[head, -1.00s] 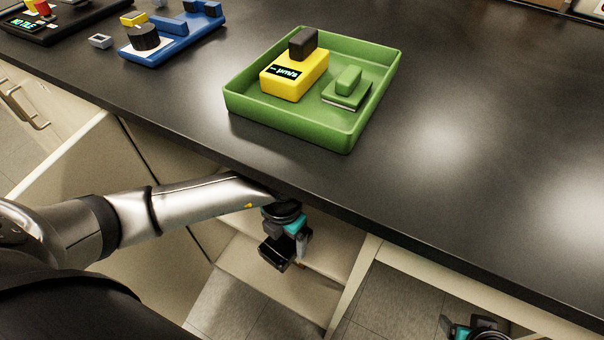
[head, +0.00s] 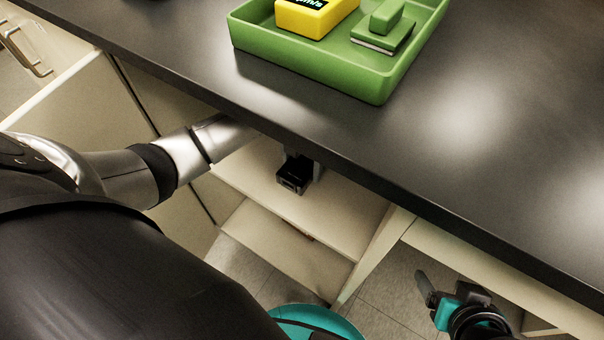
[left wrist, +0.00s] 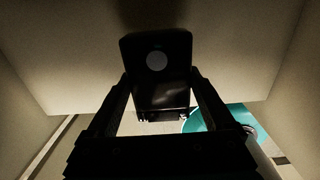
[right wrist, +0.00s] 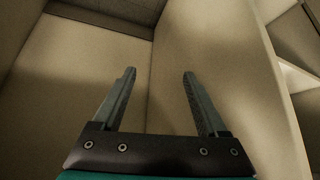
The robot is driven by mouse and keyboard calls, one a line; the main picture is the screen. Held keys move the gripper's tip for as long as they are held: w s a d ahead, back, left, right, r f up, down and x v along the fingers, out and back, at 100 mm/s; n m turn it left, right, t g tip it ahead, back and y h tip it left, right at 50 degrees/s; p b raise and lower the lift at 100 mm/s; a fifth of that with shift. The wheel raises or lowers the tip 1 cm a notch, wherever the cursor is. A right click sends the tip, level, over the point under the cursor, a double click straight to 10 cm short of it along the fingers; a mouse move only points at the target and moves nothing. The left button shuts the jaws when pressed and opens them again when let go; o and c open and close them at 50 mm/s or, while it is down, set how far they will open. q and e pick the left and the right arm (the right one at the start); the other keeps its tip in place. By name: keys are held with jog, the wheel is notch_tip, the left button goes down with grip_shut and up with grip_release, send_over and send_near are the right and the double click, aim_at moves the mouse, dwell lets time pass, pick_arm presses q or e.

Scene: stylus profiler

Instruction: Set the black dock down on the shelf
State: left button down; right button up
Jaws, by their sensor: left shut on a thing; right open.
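The black dock (head: 294,176) is a small dark block under the counter's front edge, over the pale upper shelf (head: 346,222). My left gripper (head: 303,160) is shut on it; the arm reaches in beneath the countertop. In the left wrist view the dock (left wrist: 158,72) is between the two fingers, with a pale round spot on its face. I cannot tell whether the dock touches the shelf. My right gripper (head: 437,289) is open and empty, low in front of the cabinets; its spread fingers show in the right wrist view (right wrist: 160,85).
A green tray (head: 310,78) on the dark countertop (head: 480,140) holds a yellow device (head: 312,18) and a green piece (head: 386,16). A lower shelf (head: 275,243) lies under the upper one. An upright panel (head: 372,255) bounds the shelves at right.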

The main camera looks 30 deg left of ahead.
aim_at(302, 174)
pick_arm(q)
jog(key=shift+f+b, duration=0.75)
jog(key=shift+f, duration=0.55)
jog(key=shift+f+b, duration=0.3)
jog(key=shift+f, duration=0.25)
pick_arm(e)
jog(key=shift+w+a+r+t+y, duration=0.1)
jog(key=shift+w+a+t+y, duration=0.25)
jog(key=shift+w+a+t, duration=0.25)
jog(key=shift+w+a+f+t+y, duration=0.1)
jog(key=shift+w+a+t+y, duration=0.3)
jog(key=shift+a+t, duration=0.4)
jog(key=shift+w+a+r+t+y, duration=0.1)
jog(key=shift+w+a+t+y, duration=0.35)
jog(key=shift+a, duration=0.4)
pick_arm(q)
jog(key=shift+f, duration=0.1)
grip_release()
pick_arm(e)
jog(key=shift+a, duration=0.1)
